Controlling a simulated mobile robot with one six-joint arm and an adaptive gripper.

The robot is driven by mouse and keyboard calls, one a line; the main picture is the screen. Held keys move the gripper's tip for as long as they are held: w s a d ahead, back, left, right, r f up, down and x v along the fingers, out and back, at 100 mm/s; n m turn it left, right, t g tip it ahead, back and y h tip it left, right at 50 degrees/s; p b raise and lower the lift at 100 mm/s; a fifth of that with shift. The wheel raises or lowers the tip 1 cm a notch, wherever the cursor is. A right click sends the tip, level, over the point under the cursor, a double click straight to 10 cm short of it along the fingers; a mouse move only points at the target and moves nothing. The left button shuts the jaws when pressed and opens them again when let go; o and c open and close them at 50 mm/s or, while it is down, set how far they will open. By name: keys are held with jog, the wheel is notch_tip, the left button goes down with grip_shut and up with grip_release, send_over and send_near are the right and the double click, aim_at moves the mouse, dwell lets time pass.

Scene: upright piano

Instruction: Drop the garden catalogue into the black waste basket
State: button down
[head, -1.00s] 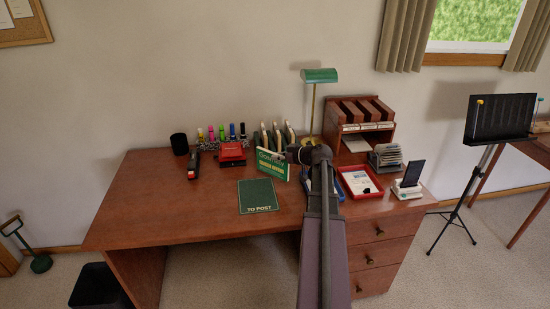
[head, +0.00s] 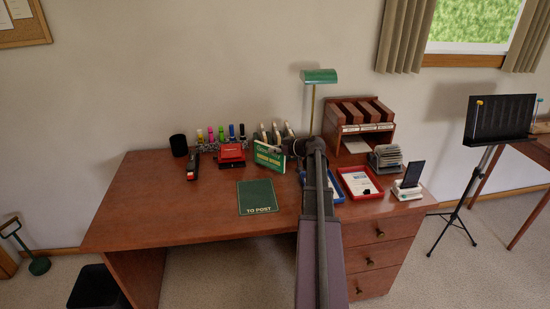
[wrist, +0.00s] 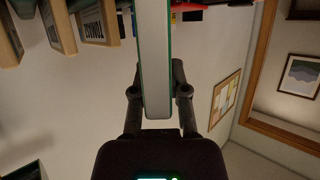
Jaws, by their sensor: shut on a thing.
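The garden catalogue (head: 269,158), a green booklet with pale lettering, stands tilted above the back of the desk in the head view. My gripper (wrist: 159,88) is shut on it; in the wrist view the catalogue (wrist: 154,50) shows edge-on between the two fingers, its pale page edges towards the camera. In the head view my arm hides most of the gripper. The black waste basket (head: 93,288) stands on the floor at the lower left, beside the desk's left end and partly cut off by the frame. It is well apart from the catalogue.
On the desk (head: 150,208) lie a green "TO POST" mat (head: 257,197), a red box (head: 231,154), a stapler (head: 193,166), a blue tray (head: 335,187) and a red tray (head: 345,173). A green lamp (head: 319,76) stands behind. The desk's left part is clear.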

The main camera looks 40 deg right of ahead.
aim_at(275, 156)
jog(key=shift+a+f+b, duration=0.1)
jog(key=shift+f+b, duration=1.45)
jog(key=shift+f, duration=0.2)
jog(key=shift+f, duration=0.1)
jog(key=c, duration=0.6)
grip_release()
jog(key=shift+c, duration=0.2)
jog(key=shift+r, duration=0.2)
jog(key=p+v, duration=0.4)
jog(key=v, duration=0.8)
jog(key=shift+p, duration=0.35)
jog(key=shift+f, duration=0.1)
